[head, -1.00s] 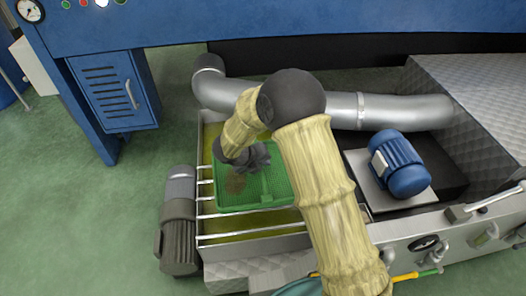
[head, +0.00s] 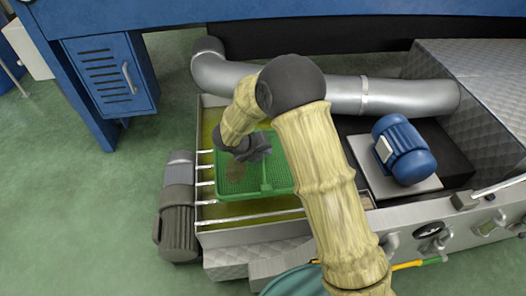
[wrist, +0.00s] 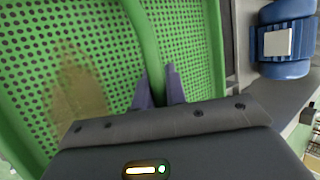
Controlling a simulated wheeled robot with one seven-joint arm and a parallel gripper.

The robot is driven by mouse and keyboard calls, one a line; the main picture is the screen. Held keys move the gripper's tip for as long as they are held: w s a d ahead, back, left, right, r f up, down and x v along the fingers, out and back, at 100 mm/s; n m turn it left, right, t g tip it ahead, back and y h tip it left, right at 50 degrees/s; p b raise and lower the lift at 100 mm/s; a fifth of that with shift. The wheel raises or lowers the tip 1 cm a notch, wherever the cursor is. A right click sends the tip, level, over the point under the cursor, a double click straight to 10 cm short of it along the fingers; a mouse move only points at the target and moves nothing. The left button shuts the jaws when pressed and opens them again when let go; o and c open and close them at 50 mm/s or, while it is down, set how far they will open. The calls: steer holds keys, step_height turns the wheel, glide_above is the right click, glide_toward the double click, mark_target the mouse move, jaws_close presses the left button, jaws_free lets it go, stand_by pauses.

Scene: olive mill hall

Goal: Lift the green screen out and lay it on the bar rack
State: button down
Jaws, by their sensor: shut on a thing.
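The green screen (head: 280,179) is a perforated tray with a raised rim, a middle rib and a brown stain on its left part. In the head view it lies over the bar rack (head: 205,184), a row of pale metal bars across the tank, and hides much of them. It looks about level; I cannot tell whether it touches the bars. My gripper (head: 262,153) is at the screen's middle. In the wrist view the gripper (wrist: 158,88) is shut on the rib of the screen (wrist: 190,35). My arm hides the screen's right side.
The steel tank (head: 240,239) holds yellow-green liquid. A grey motor (head: 179,210) stands at its left, a blue motor (head: 404,148) at its right. A thick pipe (head: 310,90) runs behind, with a blue cabinet (head: 112,75) at the back left. Green floor is open at left.

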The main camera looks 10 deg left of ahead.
steer(key=shift+f+b, duration=1.95)
steer(key=shift+f, duration=0.4)
steer(key=shift+w+f, duration=0.1)
steer(key=shift+f, duration=0.2)
steer(key=shift+s+a+f, duration=0.1)
steer(key=shift+s+f, duration=0.1)
steer(key=c, duration=1.3)
jaws_free()
steer(key=shift+c, duration=0.2)
steer(key=p+v, duration=0.6)
steer(key=v, duration=1.1)
steer(key=shift+r+p, duration=0.15)
steer(key=shift+p, duration=0.15)
steer(key=shift+s, duration=0.1)
